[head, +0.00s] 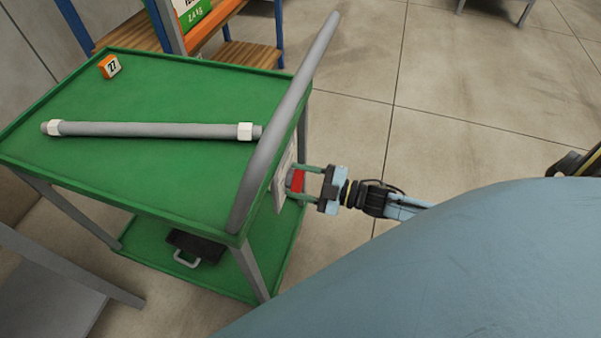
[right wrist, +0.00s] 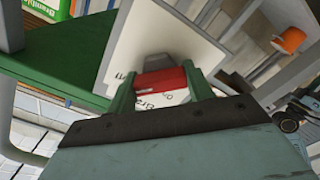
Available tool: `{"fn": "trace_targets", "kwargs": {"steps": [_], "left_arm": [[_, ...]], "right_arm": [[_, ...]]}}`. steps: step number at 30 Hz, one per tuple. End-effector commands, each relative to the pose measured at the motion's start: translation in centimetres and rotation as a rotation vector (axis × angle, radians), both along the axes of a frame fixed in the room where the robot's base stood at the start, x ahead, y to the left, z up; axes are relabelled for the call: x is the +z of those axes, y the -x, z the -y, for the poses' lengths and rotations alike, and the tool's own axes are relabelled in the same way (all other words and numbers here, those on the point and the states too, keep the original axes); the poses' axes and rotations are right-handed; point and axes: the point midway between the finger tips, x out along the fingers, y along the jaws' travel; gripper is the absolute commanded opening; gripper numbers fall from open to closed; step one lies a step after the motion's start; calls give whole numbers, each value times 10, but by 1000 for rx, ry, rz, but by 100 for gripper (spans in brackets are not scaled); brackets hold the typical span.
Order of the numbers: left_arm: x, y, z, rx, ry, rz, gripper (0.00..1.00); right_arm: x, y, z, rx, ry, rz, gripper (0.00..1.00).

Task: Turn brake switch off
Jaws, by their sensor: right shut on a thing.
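The brake switch (head: 297,181) is a small red piece on a pale label plate (head: 282,186) at the handle end of the green cart. In the right wrist view the red switch (right wrist: 160,80) sits between two green fingers, in front of the white plate (right wrist: 165,38) with partly hidden lettering. My right gripper (head: 304,183) reaches in from the right and is shut on the switch, one finger on each side. The switch's position marks are covered or too small to read. My left gripper is not in view.
The green cart (head: 160,87) has a grey push handle (head: 285,120) just above my right gripper. A grey pipe with white end nuts (head: 150,130) and an orange box (head: 109,66) lie on top. A black case (head: 197,245) is on the lower shelf.

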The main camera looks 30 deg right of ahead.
Motion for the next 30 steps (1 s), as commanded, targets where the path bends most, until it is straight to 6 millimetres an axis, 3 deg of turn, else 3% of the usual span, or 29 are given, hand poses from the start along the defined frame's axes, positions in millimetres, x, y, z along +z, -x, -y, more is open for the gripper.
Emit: {"fn": "trace_targets", "kwargs": {"steps": [3, 4, 8, 20, 30], "left_arm": [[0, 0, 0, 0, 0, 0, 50], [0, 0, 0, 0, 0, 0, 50], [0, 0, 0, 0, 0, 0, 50], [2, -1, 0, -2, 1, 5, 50], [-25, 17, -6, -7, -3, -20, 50]], "right_arm": [[-1, 0, 0, -1, -3, -4, 29], [-1, 0, 0, -1, -3, -4, 55], [0, 0, 0, -1, -1, -3, 72], [0, 6, 5, -1, 0, -3, 73], [0, 60, 51, -2, 3, -6, 73]]}}
